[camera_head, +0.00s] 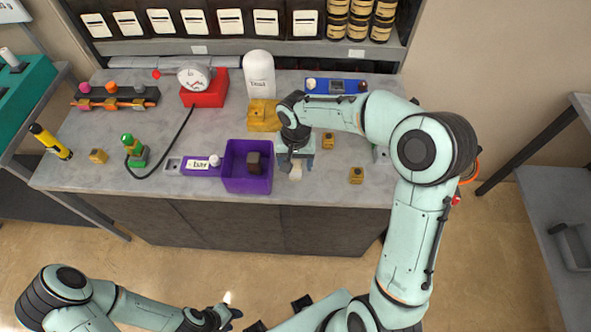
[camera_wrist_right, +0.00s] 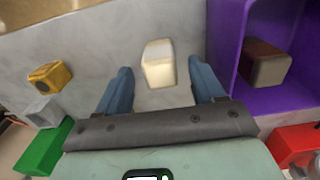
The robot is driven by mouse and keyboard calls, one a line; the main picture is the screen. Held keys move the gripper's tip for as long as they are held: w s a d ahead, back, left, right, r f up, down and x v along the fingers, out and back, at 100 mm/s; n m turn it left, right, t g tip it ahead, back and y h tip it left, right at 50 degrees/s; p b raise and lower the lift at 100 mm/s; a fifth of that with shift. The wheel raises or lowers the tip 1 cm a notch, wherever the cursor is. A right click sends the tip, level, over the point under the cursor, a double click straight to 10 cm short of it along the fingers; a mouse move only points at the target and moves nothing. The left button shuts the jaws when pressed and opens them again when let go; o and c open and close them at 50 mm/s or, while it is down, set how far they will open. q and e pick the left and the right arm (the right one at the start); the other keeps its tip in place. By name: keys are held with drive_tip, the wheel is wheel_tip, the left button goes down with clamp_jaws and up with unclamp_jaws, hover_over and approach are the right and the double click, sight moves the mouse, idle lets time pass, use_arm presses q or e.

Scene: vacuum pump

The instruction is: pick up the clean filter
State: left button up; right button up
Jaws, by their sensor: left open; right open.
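The clean filter is a small cream-white block (camera_head: 295,173) on the grey table, right of the purple bin. My right gripper (camera_head: 296,163) points down over it with open jaws. In the right wrist view the filter (camera_wrist_right: 158,63) lies between and slightly beyond the two blue fingertips (camera_wrist_right: 162,78), with a gap on both sides. Whether the fingertips are level with it I cannot tell. My left gripper (camera_head: 228,314) is open and empty, low in front of the table, far from the filter.
The purple bin (camera_head: 236,181), holding a dark brown block (camera_head: 253,163), stands close left of my right gripper; it also shows in the right wrist view (camera_wrist_right: 222,40). Small yellow blocks (camera_head: 356,175) lie to the right. A red gauge unit (camera_head: 204,92) stands behind.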

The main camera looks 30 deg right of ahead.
drive_tip(key=shift+f, duration=1.45)
drive_tip(key=c, duration=1.1)
drive_tip(key=shift+r, duration=0.1)
